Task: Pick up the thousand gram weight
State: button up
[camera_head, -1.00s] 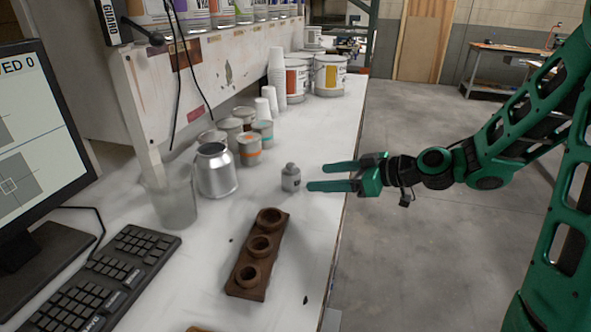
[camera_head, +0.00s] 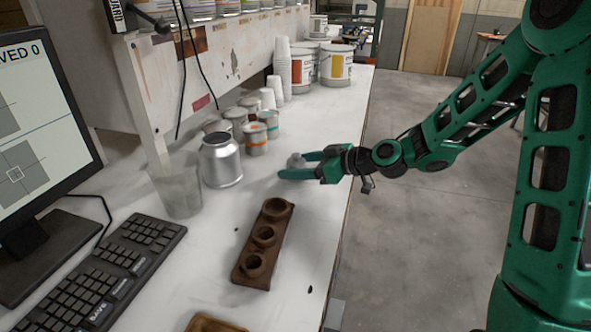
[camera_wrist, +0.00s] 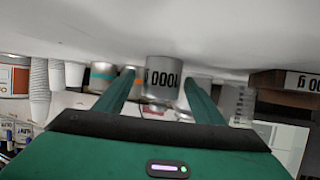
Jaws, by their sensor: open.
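The thousand gram weight (camera_wrist: 162,78) is a small grey metal cylinder marked "1000 g", and it shows upside down in the wrist view, between my two fingers. In the head view only its knob and upper part (camera_head: 296,161) show above my fingers; the rest is hidden. It stands on the white table. My gripper (camera_head: 293,166) is open and reaches in from the right, with one finger on each side of the weight. I cannot tell whether either finger touches it.
A brown wooden weight holder (camera_head: 264,243) with three round sockets lies nearer on the table (camera_head: 318,225). A silver bottle (camera_head: 221,163), a clear beaker (camera_head: 178,192) and several small cans (camera_head: 255,138) stand left of my gripper. A keyboard (camera_head: 115,262) and a monitor (camera_head: 40,130) are farther left.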

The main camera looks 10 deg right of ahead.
jog(key=shift+w+a+f, duration=0.1)
jog(key=shift+a, duration=0.1)
grip_shut()
dwell(0.3)
